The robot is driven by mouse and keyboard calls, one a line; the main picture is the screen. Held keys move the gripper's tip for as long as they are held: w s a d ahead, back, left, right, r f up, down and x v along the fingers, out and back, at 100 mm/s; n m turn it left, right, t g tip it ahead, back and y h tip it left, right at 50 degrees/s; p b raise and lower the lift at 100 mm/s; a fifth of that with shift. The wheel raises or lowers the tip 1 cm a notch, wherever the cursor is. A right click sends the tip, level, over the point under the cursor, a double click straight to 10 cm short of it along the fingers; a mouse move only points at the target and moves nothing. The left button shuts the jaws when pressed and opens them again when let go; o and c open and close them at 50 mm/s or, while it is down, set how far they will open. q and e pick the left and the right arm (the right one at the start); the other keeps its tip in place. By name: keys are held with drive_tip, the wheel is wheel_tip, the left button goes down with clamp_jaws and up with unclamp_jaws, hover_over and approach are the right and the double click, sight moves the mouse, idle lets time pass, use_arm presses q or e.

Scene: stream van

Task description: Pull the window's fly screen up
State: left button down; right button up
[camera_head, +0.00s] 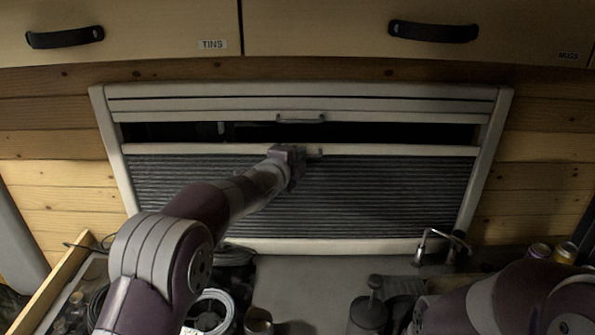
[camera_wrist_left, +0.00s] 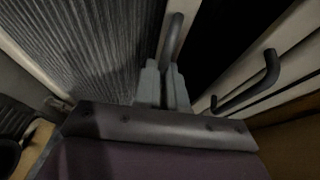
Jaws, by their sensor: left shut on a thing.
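The fly screen (camera_head: 400,190) is a dark grey pleated sheet that spans the white window frame (camera_head: 112,135) from its bottom up to a pale rail (camera_head: 420,150). A dark gap shows between this rail and the frame's top bar. My left gripper (camera_head: 292,155) is at the middle of the rail. In the left wrist view its fingers (camera_wrist_left: 163,70) are shut on the rail's small curved handle (camera_wrist_left: 173,36), and the pleats (camera_wrist_left: 85,45) lie to the left. In the head view my gripper mostly hides this handle. My right gripper is out of the head view.
Cupboards with black handles (camera_head: 433,31) hang above.

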use_arm(q)
wheel_tip(320, 180, up, 6)
drive_tip(key=p, duration=0.3)
drive_tip(key=shift+f, duration=0.1)
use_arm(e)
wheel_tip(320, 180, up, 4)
use_arm(q)
drive_tip(key=c, duration=1.4)
unclamp_jaws()
drive_tip(key=shift+c, duration=0.2)
drive_tip(key=shift+o, duration=1.1)
